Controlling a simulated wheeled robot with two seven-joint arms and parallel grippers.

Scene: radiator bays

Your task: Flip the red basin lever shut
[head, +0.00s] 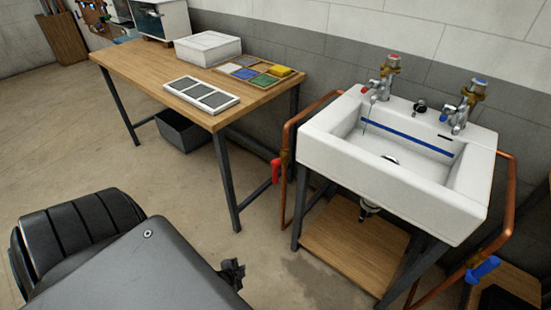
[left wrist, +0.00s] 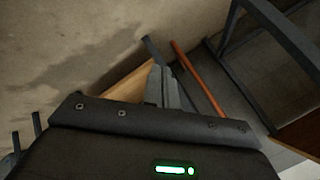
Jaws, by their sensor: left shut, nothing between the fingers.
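The red lever (head: 276,170) is on the copper pipe (head: 286,190) left of the white basin (head: 400,150) in the head view. Its handle hangs down beside the upright pipe, roughly along it. My left gripper (head: 232,272) is low in the head view, below and left of the lever and apart from it. In the left wrist view its fingers (left wrist: 163,88) are together with nothing held. A copper pipe (left wrist: 198,78) shows there past the fingers; the red lever cannot be made out. My right gripper is not in view.
A blue lever (head: 483,268) is on the pipe right of the basin. Two taps (head: 385,78) stand on its back edge. A wooden shelf (head: 350,245) sits under the basin. A workbench (head: 150,75) with trays stands at the left, a dark bin (head: 185,130) beneath.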

